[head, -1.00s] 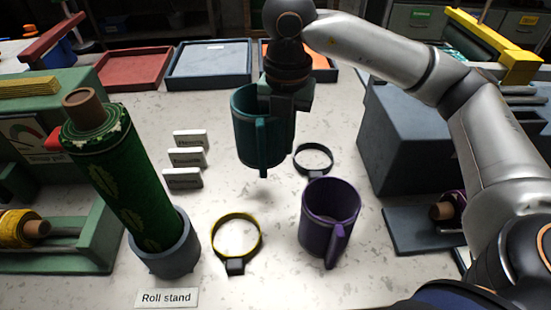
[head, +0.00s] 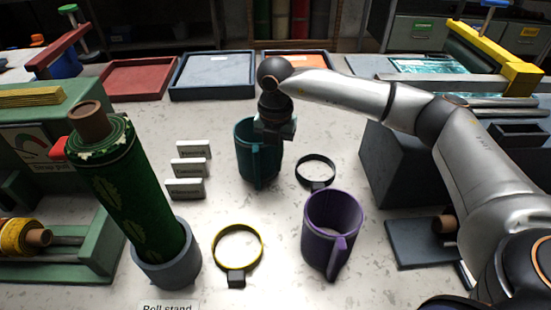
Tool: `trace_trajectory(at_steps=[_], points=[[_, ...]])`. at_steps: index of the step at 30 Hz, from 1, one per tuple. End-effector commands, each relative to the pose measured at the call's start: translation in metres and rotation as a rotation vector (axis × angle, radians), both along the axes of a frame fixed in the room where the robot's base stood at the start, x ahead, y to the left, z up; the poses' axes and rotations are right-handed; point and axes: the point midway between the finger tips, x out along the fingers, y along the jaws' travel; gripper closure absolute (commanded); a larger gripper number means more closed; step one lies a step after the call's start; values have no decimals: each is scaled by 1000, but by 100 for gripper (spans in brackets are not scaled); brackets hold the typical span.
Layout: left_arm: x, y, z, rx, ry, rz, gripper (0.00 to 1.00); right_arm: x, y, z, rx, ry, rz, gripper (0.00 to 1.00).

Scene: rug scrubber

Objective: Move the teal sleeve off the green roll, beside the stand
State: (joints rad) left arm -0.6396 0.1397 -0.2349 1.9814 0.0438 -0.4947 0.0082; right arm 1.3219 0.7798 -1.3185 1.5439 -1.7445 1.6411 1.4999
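The teal sleeve (head: 246,150) is upright at the middle of the counter, off the green roll, and looks to be at the counter surface. My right gripper (head: 273,133) is at its upper right rim and appears shut on it; the fingertips are partly hidden. The green roll (head: 128,190) leans left in the grey roll stand (head: 167,262) at the front left, with its brown core sticking out at the top. The sleeve is well to the right of and behind the stand. My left gripper is not in view.
Red (head: 136,80), blue (head: 212,77) and orange (head: 293,62) trays line the back.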

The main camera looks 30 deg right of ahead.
Motion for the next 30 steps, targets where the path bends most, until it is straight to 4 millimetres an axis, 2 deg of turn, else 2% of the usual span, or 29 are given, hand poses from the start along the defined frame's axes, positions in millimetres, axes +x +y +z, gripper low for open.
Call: trace_trajectory(at_steps=[8, 9, 16, 24, 28, 30], points=[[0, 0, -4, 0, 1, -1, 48, 0, 0, -4, 1, -1, -1, 100], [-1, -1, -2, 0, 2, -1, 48, 0, 0, -3, 1, -1, -1, 91], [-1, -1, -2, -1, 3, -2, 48, 0, 0, -2, 1, -1, -1, 66], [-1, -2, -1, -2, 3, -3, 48, 0, 0, 0, 0, -1, 0, 66], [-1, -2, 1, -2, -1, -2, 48, 1, 0, 11, 1, -4, -1, 66], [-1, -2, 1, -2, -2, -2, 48, 1, 0, 24, 1, -5, 0, 66]])
